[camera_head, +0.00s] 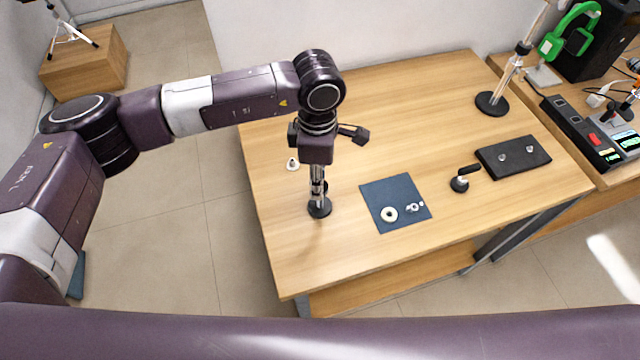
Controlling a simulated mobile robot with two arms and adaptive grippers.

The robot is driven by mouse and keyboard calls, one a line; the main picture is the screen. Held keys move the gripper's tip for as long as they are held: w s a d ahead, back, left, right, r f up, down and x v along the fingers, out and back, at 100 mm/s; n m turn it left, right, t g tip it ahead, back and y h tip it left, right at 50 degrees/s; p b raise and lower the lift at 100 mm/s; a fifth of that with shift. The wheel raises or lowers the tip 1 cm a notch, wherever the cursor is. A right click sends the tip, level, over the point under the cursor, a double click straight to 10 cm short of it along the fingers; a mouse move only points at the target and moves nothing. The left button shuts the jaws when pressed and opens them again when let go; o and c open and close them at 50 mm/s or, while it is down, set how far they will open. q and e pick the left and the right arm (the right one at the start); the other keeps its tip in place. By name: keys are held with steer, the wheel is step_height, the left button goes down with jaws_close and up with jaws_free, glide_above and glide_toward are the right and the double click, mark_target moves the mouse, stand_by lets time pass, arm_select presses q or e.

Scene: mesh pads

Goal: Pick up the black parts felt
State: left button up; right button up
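The black felt (516,164) lies flat at the right of the wooden table, with two small pale parts on it. My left arm reaches in over the table from the left. My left gripper (319,165) points down at the table's left part, well to the left of the black felt and apart from it. A shiny upright post with a round black base (319,208) shows right below it. I cannot tell whether the gripper touches the post, and its fingertips are not clear. My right gripper is not in view.
A dark blue mat (380,190) with a pale ring and small parts lies mid-table. A small black-handled object (460,183) stands between mat and felt. A black-based stand (492,104) is behind the felt. A small pale part (292,164) is at left. The table's back middle is clear.

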arm_select(q)
steer(key=shift+c, duration=1.1)
steer(key=shift+r, duration=0.15)
steer(key=shift+c, duration=0.2)
